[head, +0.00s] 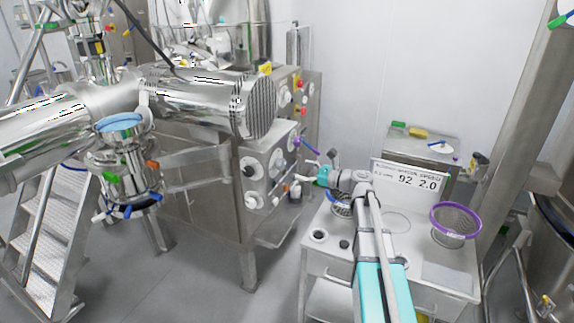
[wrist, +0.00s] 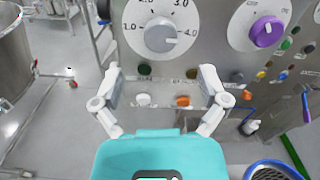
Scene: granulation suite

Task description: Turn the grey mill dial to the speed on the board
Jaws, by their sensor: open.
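The grey dial (wrist: 160,35) is on the steel panel in the wrist view, top centre, on a white disc with printed numbers. I read 1.0 at its left, 3.0 at upper right and 4.0 at right. A pale mark on the knob seems to point right, towards 4.0. My gripper (wrist: 161,84) is open and empty, its fingers apart below the dial and not touching it. In the head view my gripper (head: 308,180) is by the panel; I cannot tell which knob there is the grey one. The white board (head: 408,180) reads 92 and 2.0 under a SPEED heading.
A purple dial (wrist: 266,31) sits right of the grey one. Small coloured buttons, including an orange one (wrist: 182,100), line the panel below. A white cart (head: 330,262) carries a purple-rimmed sieve (head: 455,218). A ladder (head: 45,225) stands at left.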

